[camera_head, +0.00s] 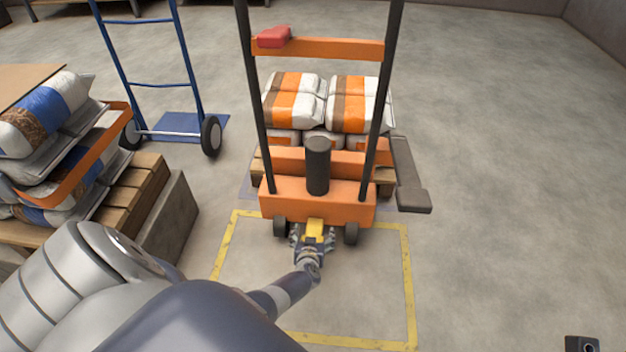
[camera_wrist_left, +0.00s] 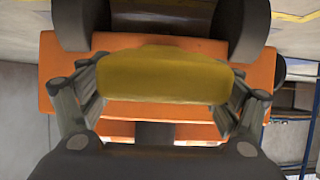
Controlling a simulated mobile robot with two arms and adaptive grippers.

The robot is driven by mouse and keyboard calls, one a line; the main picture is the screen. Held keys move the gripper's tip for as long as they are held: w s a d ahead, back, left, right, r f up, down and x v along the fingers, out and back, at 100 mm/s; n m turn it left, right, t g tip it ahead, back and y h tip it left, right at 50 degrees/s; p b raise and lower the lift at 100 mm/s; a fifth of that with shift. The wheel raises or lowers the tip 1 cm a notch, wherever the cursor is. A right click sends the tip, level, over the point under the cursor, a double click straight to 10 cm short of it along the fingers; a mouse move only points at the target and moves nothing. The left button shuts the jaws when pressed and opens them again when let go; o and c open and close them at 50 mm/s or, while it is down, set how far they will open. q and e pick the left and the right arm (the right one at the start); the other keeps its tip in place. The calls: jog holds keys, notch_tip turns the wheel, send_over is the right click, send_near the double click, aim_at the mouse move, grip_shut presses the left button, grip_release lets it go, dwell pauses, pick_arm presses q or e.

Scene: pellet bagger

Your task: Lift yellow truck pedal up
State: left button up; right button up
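The yellow pedal (camera_head: 315,230) is at the low front of the orange truck (camera_head: 318,203), between its two small dark wheels. It also shows large in the left wrist view as a yellow block (camera_wrist_left: 165,76). My left gripper (camera_head: 313,240) is at the pedal with one finger on each side of it. In the left wrist view the pedal fills the space between the fingers (camera_wrist_left: 165,92). Whether both fingers press on it does not show clearly.
Two dark upright posts with an orange crossbar (camera_head: 330,48) rise from the truck. White and orange bags (camera_head: 355,103) sit behind it. A blue hand truck (camera_head: 165,120) and a loaded pallet (camera_head: 135,195) stand left. A yellow floor outline (camera_head: 410,290) lies ahead; floor on the right is clear.

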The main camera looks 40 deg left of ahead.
pick_arm(q)
jog(key=shift+s+d+f, duration=0.15)
jog(key=shift+s+f, duration=0.1)
jog(key=shift+f, duration=0.05)
jog(key=shift+d, duration=0.1)
jog(key=shift+s+d+r, duration=0.15)
jog(key=shift+s+d, duration=0.2)
jog(key=shift+s, duration=0.05)
jog(key=v, duration=0.6)
jog(key=shift+a+r, duration=0.2)
jog(key=shift+r, duration=0.05)
jog(key=shift+s, duration=0.1)
